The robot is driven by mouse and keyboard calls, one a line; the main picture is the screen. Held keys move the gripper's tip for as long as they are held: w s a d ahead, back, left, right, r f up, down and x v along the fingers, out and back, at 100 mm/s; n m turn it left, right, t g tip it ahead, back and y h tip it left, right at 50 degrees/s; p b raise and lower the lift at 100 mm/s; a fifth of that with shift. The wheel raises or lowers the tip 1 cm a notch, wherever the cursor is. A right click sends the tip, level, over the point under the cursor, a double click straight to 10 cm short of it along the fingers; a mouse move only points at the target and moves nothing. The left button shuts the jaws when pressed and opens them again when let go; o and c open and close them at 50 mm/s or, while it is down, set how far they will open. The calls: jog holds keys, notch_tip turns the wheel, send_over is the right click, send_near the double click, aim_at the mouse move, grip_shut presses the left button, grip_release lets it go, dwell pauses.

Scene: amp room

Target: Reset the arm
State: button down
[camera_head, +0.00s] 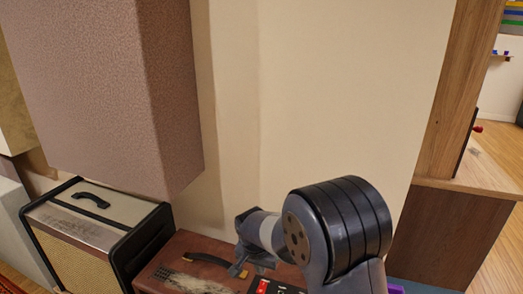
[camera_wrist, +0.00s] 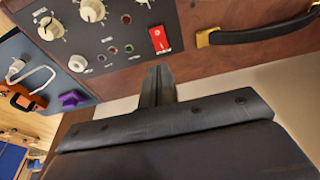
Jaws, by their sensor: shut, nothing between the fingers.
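My gripper (camera_head: 241,265) shows in the head view at the lower middle, at the end of my grey and black arm, above a brown amp (camera_head: 165,262). In the wrist view my gripper (camera_wrist: 157,85) has its dark fingers together with nothing between them. Beyond the fingertips is the amp's dark control panel (camera_wrist: 115,62) with cream knobs and a red rocker switch (camera_wrist: 160,40). The switch also shows at the bottom of the head view (camera_head: 263,287). I cannot tell whether the fingertips touch the amp.
A black carry handle (camera_wrist: 270,30) is on the amp's brown top. A cream amp (camera_head: 100,225) stands at left under a large brown box (camera_head: 110,90). A wooden cabinet (camera_head: 440,235) is at right. A purple star-shaped thing (camera_wrist: 73,99) lies on a blue surface.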

jog(key=shift+v, duration=1.5)
